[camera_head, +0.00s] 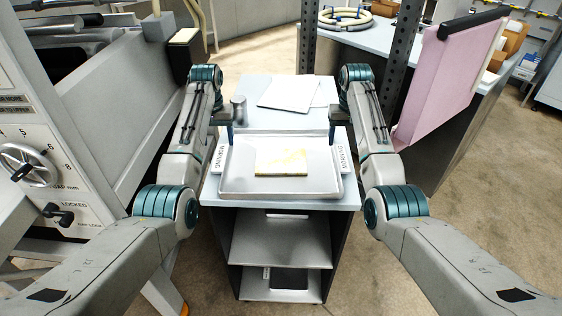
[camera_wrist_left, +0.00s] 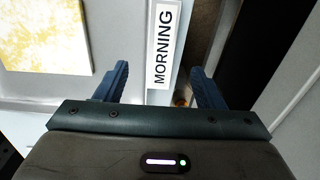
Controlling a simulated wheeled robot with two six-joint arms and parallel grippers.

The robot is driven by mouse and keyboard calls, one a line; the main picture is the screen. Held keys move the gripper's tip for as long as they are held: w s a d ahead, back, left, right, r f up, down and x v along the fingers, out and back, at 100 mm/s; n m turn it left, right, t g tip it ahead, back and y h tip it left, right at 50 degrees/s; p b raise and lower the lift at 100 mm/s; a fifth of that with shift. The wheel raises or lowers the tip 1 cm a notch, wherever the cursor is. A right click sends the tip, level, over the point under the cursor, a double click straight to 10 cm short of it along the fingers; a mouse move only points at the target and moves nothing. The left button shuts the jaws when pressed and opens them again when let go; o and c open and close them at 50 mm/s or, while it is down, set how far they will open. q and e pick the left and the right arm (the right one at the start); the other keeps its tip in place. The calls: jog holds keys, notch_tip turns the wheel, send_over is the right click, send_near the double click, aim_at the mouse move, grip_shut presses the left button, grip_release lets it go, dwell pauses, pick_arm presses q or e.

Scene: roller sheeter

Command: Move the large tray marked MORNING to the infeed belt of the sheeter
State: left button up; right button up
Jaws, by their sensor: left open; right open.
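The large grey tray (camera_head: 235,185) lies flat on the top of a small cart (camera_head: 210,190). A pale yellow, flat slab (camera_head: 281,162) sits in it; it also shows in the left wrist view (camera_wrist_left: 42,35). The tray has a MORNING label on its left side (camera_head: 218,158) and another on its right side (camera_head: 342,158). My left gripper (camera_head: 229,133) is open over the tray's left edge; in the left wrist view the MORNING label (camera_wrist_left: 163,47) appears between its fingers. My right gripper (camera_head: 332,133) is open near the tray's right edge. Contact cannot be told.
The sheeter (camera_head: 60,140) with its handwheel (camera_head: 30,165) stands at the left. White sheets (camera_head: 290,93) and a grey cylinder (camera_head: 239,108) are on the cart behind the tray. A dark post (camera_head: 402,60) and a pink panel (camera_head: 445,80) stand at the right. Lower shelves show below.

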aim_at(221, 156)
pick_arm(q)
jog(key=f, duration=0.5)
jog(key=shift+s, duration=0.2)
pick_arm(e)
jog(key=f, duration=0.5)
jog(key=shift+s, duration=0.2)
pick_arm(q)
jog(key=shift+w+f, duration=0.1)
jog(key=shift+f, duration=0.55)
pick_arm(e)
jog(key=shift+w+f, duration=0.1)
jog(key=shift+f, duration=0.55)
pick_arm(q)
jog(key=shift+r, duration=0.1)
pick_arm(e)
jog(key=shift+r, duration=0.1)
pick_arm(q)
jog(key=shift+c, duration=0.9)
pick_arm(e)
jog(key=shift+c, duration=0.9)
pick_arm(q)
grip_shut()
pick_arm(e)
grip_shut()
pick_arm(q)
jog(key=shift+r, duration=0.1)
pick_arm(e)
jog(key=shift+r, duration=0.1)
